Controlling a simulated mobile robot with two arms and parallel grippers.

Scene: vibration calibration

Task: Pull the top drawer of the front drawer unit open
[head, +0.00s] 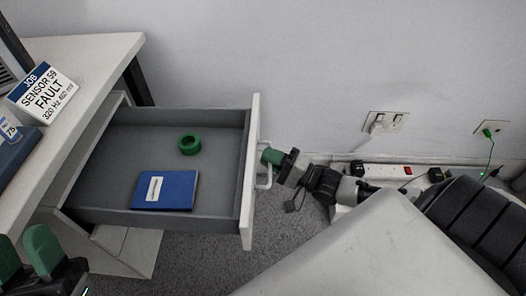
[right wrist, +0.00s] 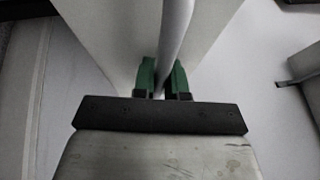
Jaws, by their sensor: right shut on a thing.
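The top drawer (head: 250,150) of the drawer unit (head: 125,247) stands pulled out under the desk in the head view. A blue booklet (head: 180,190) and a green ring (head: 189,144) lie inside it. My right gripper (head: 268,157) is at the handle (head: 262,178) on the drawer front. In the right wrist view its green fingers (right wrist: 163,80) are shut on the handle bar (right wrist: 175,40), one on each side. My left gripper (head: 22,255) shows at the lower left, its green fingertips apart, with nothing seen between them. It is beside the unit, clear of the drawer.
A power strip (head: 405,170) and wall sockets (head: 385,122) are behind my right arm. Grey carpet (head: 285,225) lies before the drawer.

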